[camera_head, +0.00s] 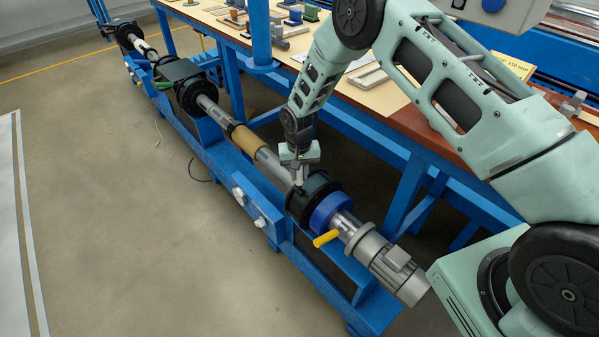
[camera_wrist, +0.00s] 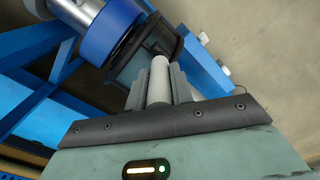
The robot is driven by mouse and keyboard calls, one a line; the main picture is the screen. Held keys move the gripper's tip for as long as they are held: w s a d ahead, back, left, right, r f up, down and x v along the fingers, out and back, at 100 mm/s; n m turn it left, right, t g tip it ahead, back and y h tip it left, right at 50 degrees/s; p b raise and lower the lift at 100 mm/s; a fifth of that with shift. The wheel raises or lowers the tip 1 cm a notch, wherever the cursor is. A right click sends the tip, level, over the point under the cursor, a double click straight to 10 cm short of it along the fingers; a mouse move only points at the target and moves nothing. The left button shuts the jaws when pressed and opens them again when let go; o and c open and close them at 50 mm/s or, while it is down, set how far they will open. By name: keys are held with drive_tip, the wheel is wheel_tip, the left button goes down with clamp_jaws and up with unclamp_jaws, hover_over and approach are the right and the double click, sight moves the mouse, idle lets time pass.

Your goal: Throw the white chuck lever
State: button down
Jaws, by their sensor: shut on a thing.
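The white chuck lever (camera_wrist: 159,78) is a pale rod standing between the two grey fingers of my gripper (camera_wrist: 157,88) in the wrist view. My gripper is shut on it, close to the dark chuck housing (camera_wrist: 135,62). In the head view my gripper (camera_head: 299,181) points down at the left side of the dark chuck (camera_head: 318,195). The lever is hidden there by my fingers, or too small to make out. A blue ring (camera_head: 331,208) sits on the shaft just right of the chuck.
A grey motor (camera_head: 385,262) and a yellow handle (camera_head: 326,238) are right of the chuck. A shaft with a tan sleeve (camera_head: 249,142) runs to the upper left on a blue frame. A workbench (camera_head: 385,112) with parts stands behind.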

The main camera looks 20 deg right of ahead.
drive_tip(key=shift+a, duration=0.1)
drive_tip(key=s+a+f+t+h+b, duration=0.3)
drive_tip(key=a+f+t+h+b, duration=0.2)
drive_tip(key=h+b, duration=0.7)
drive_tip(key=a+f+b, duration=0.1)
drive_tip(key=a+b, duration=0.1)
drive_tip(key=b, duration=0.4)
drive_tip(key=shift+s+a+h, duration=0.15)
drive_tip(key=shift+a+h, duration=0.2)
drive_tip(key=shift+h, duration=0.05)
drive_tip(key=shift+f+b, duration=0.1)
drive_tip(key=shift+b, duration=0.2)
drive_tip(key=c, duration=1.2)
unclamp_jaws()
drive_tip(key=shift+c, duration=0.2)
drive_tip(key=shift+t, duration=0.3)
drive_tip(key=v, duration=1.7)
drive_tip(key=shift+a+b, duration=0.3)
drive_tip(key=shift+b, duration=0.05)
